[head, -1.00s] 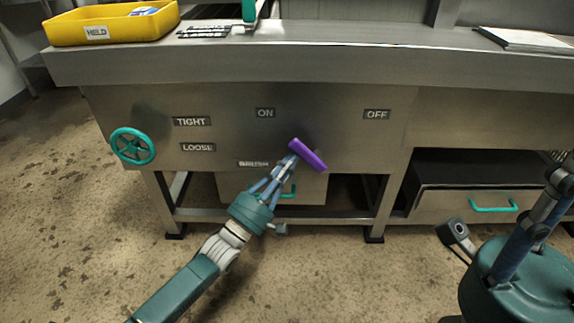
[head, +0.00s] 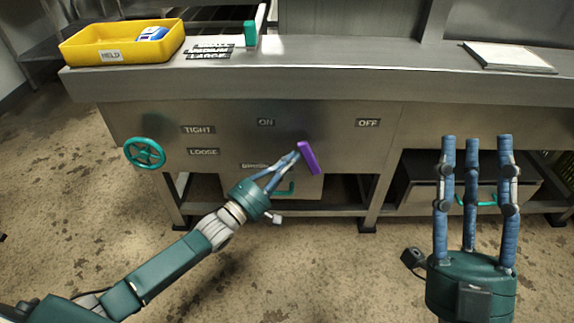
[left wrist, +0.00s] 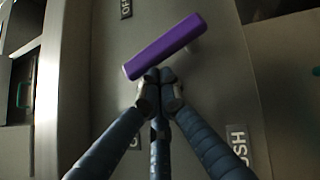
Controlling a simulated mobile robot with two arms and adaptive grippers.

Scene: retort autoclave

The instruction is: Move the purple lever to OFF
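The purple lever (head: 308,158) is on the steel front panel, between the ON label (head: 266,122) and the OFF label (head: 368,123) and lower than both. It is tilted, upper end to the left. My left gripper (head: 294,157) is at the lever's left side. In the left wrist view its fingertips (left wrist: 160,82) are drawn together, against or very close to the near edge of the lever (left wrist: 165,45); contact is not certain. They do not wrap around it. My right gripper (head: 477,140) is open and empty, fingers apart and pointing up, at the right.
A teal handwheel (head: 145,154) is at the panel's left. A yellow bin (head: 122,42) and a teal upright handle (head: 250,33) are on the ledge above. A drawer (head: 425,195) is behind my right gripper. The panel right of the lever is clear.

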